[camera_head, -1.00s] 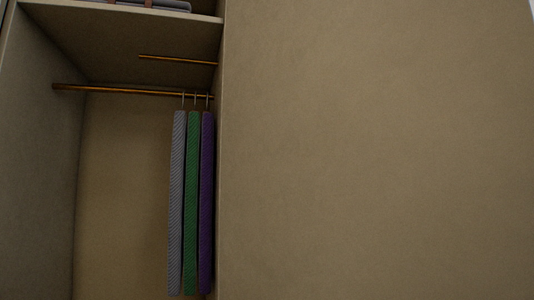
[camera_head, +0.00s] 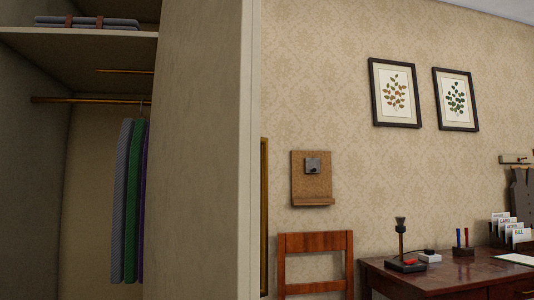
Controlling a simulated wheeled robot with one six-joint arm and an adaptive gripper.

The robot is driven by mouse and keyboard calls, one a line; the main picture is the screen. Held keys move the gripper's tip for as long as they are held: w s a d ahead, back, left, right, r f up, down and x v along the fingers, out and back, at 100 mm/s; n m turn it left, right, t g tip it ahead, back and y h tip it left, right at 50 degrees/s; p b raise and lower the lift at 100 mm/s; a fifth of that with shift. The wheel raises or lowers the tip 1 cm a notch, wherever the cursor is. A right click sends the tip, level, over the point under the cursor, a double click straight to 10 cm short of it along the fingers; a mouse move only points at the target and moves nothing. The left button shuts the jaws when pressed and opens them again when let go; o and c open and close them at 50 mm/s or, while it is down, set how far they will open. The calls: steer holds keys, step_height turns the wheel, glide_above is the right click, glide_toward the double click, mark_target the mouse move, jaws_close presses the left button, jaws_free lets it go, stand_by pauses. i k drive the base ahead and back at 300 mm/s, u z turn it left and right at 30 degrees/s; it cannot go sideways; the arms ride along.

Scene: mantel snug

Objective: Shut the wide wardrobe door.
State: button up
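The wardrobe (camera_head: 30,180) stands open at the left, with its inside showing. A broad beige panel (camera_head: 195,150), which looks like the wide door standing open, juts toward me at the wardrobe's right. Its pale upright edge (camera_head: 250,150) shows on the right. I cannot see a handle on it. It hides part of the hanging clothes. My gripper is not in view.
Inside the wardrobe, grey, green (camera_head: 134,200) and purple clothes hang from a rail (camera_head: 90,100); folded cloth (camera_head: 85,22) lies on the shelf above. Right of the panel are a wooden chair (camera_head: 315,241) and a desk (camera_head: 440,275) with small items.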

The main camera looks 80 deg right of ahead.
mark_target(206, 235)
steer(key=k, duration=1.8)
steer(key=z, duration=0.8)
steer(key=i, duration=0.95)
steer(key=u, duration=0.3)
steer(key=k, duration=1.05)
steer(key=z, duration=0.5)
